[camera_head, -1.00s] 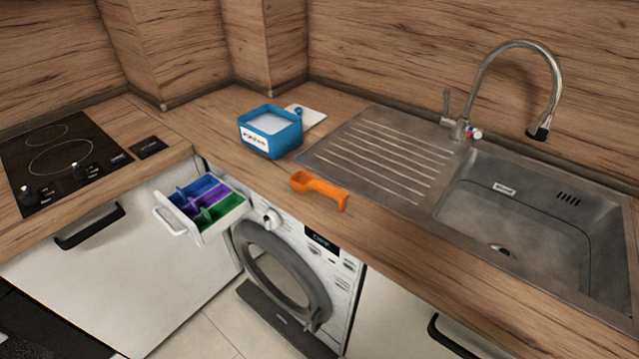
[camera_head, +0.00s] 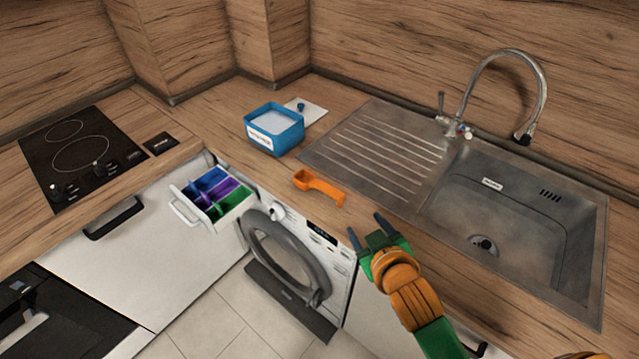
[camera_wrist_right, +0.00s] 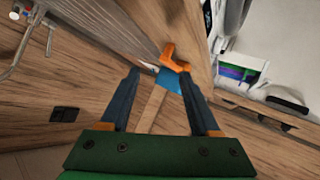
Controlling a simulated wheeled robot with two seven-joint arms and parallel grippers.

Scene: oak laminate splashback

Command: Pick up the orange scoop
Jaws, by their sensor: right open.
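The orange scoop (camera_head: 319,186) lies on the wooden worktop near its front edge, above the washing machine. Its square cup is at the left and its handle points right. My right gripper (camera_head: 367,228) is open and empty, to the right of and nearer than the scoop, apart from it. In the right wrist view the scoop (camera_wrist_right: 174,58) shows ahead, beyond the two open fingers (camera_wrist_right: 166,88). My left gripper is not in view.
A blue box (camera_head: 273,132) of white powder stands behind the scoop, with a white lid (camera_head: 306,112) beside it. The steel sink (camera_head: 505,220) and drainer are at the right. An open detergent drawer (camera_head: 222,206) sticks out below the worktop at the left. A hob (camera_head: 75,160) is at the far left.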

